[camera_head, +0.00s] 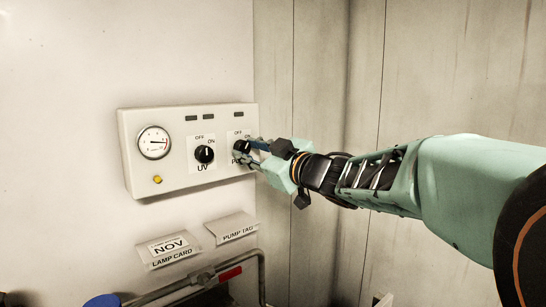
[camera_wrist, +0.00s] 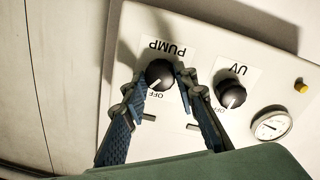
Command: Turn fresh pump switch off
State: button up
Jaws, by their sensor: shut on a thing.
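The fresh pump switch is a black round knob (camera_head: 241,146) at the right end of the white control panel (camera_head: 222,179). In the wrist view the knob (camera_wrist: 159,73) sits below an upside-down PUMP label. My gripper (camera_head: 249,152) reaches in from the right, and its blue-padded fingers (camera_wrist: 161,78) are shut around the knob, one on each side. A white mark on the knob points to the lower left in the wrist view, toward the partly visible OFF lettering. The ON lettering there is hidden by a finger.
A black UV knob (camera_head: 204,154) is close to the left of my fingers. The panel also has a round gauge (camera_head: 154,142) and a yellow button (camera_head: 157,179). Below are a lamp card (camera_head: 169,249), a pump tag (camera_head: 233,228) and pipes with a red handle (camera_head: 230,273).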

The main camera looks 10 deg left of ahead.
jog(key=n+b, duration=0.3)
jog(key=n, duration=0.3)
jog(key=shift+n, duration=0.3)
dwell(0.4)
jog(key=o, duration=1.2)
jog(key=shift+c, duration=0.2)
jog(key=r, duration=0.8)
jog(key=shift+d+r, duration=0.25)
jog(key=shift+r, duration=0.1)
jog(key=shift+a+r, duration=0.25)
jog(key=shift+r, duration=0.45)
